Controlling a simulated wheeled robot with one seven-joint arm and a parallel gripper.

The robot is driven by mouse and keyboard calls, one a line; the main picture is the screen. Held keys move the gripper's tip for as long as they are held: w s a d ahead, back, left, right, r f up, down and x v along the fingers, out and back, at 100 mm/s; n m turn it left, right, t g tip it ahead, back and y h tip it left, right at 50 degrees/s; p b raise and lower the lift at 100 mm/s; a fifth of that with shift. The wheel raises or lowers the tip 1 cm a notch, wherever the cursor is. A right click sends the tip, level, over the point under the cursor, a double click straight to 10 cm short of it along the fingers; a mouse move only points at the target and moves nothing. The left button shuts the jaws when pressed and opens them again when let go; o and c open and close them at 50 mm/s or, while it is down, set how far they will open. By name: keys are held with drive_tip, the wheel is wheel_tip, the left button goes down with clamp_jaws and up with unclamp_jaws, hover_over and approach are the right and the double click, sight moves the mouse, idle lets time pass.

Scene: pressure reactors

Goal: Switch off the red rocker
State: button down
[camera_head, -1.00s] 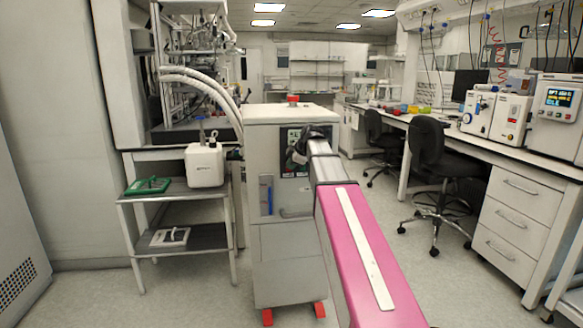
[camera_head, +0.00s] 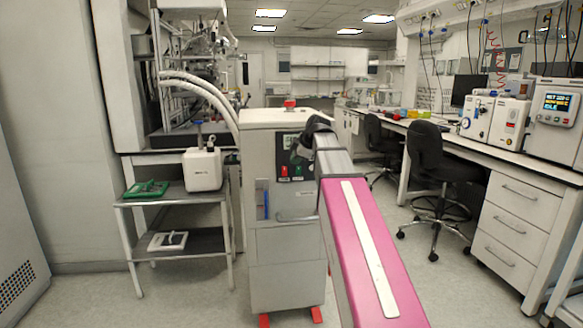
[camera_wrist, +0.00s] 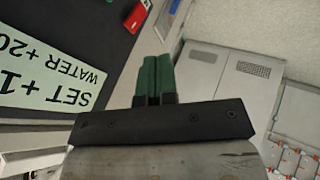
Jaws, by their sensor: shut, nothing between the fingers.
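The red rocker (camera_wrist: 137,17) shows at the top of the wrist view, on a dark panel, just left of and beyond my fingertips. My gripper (camera_wrist: 157,60) has its two green fingers together, with nothing between them. The fingertips look apart from the rocker, though the gap in depth is hard to judge. In the head view the red rocker (camera_head: 284,170) is small, low on the dark panel of the grey cabinet (camera_head: 280,240). A green part (camera_head: 298,171) sits to its right. My arm's dark end hides the panel's upper right.
A label reading "SET +1" and "WATER +20" (camera_wrist: 48,68), partly cut off, lies left of my fingers. A red button (camera_head: 290,103) tops the cabinet. A trolley (camera_head: 195,196) with a white container stands left of it. Chairs and a bench are at right.

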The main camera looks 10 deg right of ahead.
drive_tip(key=shift+v, duration=1.65)
drive_tip(key=shift+w, duration=0.1)
drive_tip(key=shift+s+a+f+g, duration=0.1)
drive_tip(key=shift+s+f+g, duration=0.1)
drive_tip(key=shift+f+g, duration=0.35)
